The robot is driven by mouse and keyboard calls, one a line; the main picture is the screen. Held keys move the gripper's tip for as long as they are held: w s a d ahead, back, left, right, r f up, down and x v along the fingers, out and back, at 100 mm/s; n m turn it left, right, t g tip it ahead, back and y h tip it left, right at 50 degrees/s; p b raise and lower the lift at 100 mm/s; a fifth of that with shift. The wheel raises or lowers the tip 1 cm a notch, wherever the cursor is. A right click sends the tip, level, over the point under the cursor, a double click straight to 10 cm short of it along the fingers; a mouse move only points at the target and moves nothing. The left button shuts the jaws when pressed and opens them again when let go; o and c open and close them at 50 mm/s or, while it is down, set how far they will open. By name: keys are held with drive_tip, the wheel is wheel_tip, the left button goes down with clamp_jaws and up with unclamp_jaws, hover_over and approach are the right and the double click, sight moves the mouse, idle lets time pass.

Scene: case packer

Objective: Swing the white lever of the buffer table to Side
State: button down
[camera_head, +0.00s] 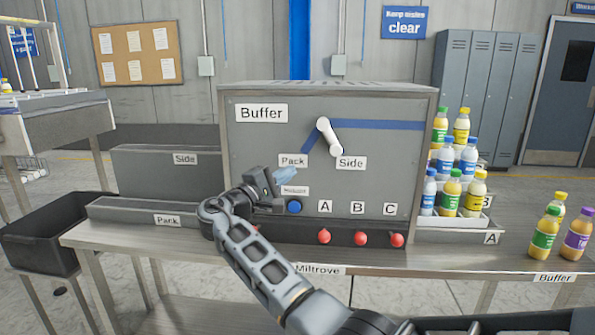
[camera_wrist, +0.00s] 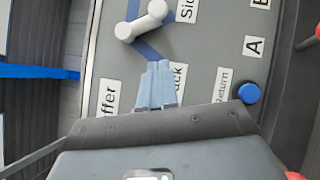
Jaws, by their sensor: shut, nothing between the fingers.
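The white lever (camera_head: 330,137) is on the front of the grey Buffer cabinet. Its free end points down and slightly right, just above the "Side" label (camera_head: 350,162). The lever also shows at the top of the wrist view (camera_wrist: 143,22), beyond my fingertips. My gripper (camera_head: 288,172) is shut and empty, with its pale blue fingers near the "Pack" label (camera_head: 293,160), left of and below the lever. In the wrist view my fingers (camera_wrist: 158,68) partly cover that label and are apart from the lever.
A blue button (camera_head: 294,207) and several red knobs (camera_head: 324,236) sit below the lever. Bottles (camera_head: 467,160) stand in racks right of the cabinet, and more bottles (camera_head: 545,228) on the table. A dark bin (camera_head: 40,230) is at the left. The panel around the lever is clear.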

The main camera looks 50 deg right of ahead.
drive_tip(key=shift+s+a+f, duration=0.1)
drive_tip(key=shift+a, duration=0.85)
